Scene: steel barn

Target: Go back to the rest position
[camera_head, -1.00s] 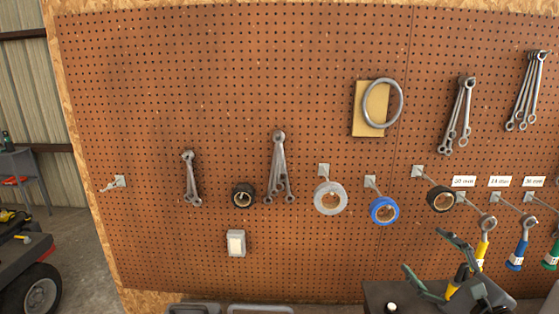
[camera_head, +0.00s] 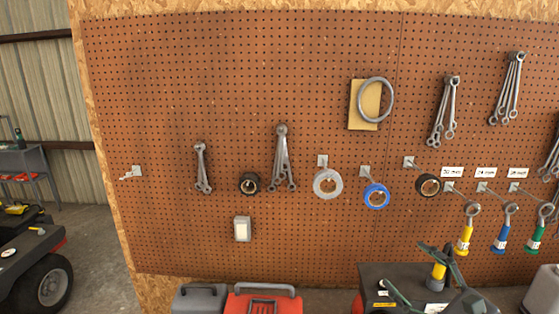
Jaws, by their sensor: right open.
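My right gripper (camera_head: 405,264) shows at the lower right of the head view, with its dark green fingers spread apart. It is open and no object is seen held in it. A yellow and grey object (camera_head: 438,274) shows beside the fingers; whether it touches them cannot be told. The gripper is in front of a dark cabinet top (camera_head: 377,271), below the pegboard (camera_head: 330,235). My left gripper is not in view.
Wrenches (camera_head: 282,160), tape rolls (camera_head: 328,184) and colour-handled wrenches (camera_head: 465,238) hang on the board. A grey case (camera_head: 200,299) and a red toolbox (camera_head: 262,303) stand below. A wheeled machine (camera_head: 40,275) is at the left, with bare floor (camera_head: 95,245) beside it.

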